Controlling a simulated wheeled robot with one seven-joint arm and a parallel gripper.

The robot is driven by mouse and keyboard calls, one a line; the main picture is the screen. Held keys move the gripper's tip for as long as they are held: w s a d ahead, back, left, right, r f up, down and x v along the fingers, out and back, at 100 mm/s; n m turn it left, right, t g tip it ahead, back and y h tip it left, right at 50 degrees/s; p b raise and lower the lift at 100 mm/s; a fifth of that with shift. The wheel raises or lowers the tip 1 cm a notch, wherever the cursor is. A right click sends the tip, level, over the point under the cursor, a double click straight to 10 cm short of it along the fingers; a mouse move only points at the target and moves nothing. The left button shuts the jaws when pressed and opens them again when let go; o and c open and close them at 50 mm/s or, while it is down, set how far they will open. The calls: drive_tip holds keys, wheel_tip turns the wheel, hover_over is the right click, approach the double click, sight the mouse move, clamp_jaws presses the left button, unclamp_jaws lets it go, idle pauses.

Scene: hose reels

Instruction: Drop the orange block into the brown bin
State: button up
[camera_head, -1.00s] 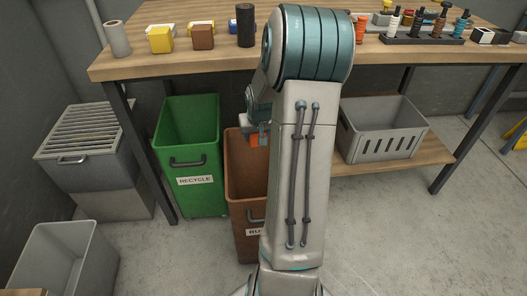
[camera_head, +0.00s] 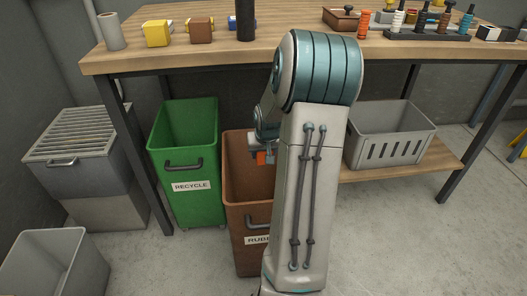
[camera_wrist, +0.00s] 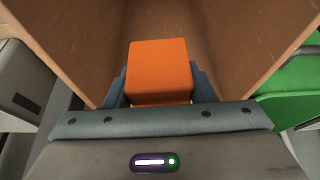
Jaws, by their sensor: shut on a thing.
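My gripper (camera_wrist: 160,92) is shut on the orange block (camera_wrist: 158,66) in the wrist view. Both are at the mouth of the brown bin (camera_wrist: 258,40), whose walls rise on both sides of the block. In the head view the brown bin (camera_head: 236,195) stands on the floor under the table's front edge. The orange block (camera_head: 261,158) shows as a small patch over the bin's opening. My arm hides the bin's right part and most of my gripper (camera_head: 262,148).
A green bin labelled RECYCLE (camera_head: 187,190) stands just left of the brown bin. A grey slotted crate (camera_head: 392,150) is on the lower shelf to the right. The wooden table (camera_head: 185,58) holds several items above.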

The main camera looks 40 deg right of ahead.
drive_tip(key=shift+f, duration=0.1)
drive_tip(key=o, duration=1.1)
drive_tip(key=p+v, duration=0.6)
drive_tip(key=v, duration=0.7)
drive_tip(key=shift+s+r, duration=0.1)
drive_tip(key=shift+r, duration=0.3)
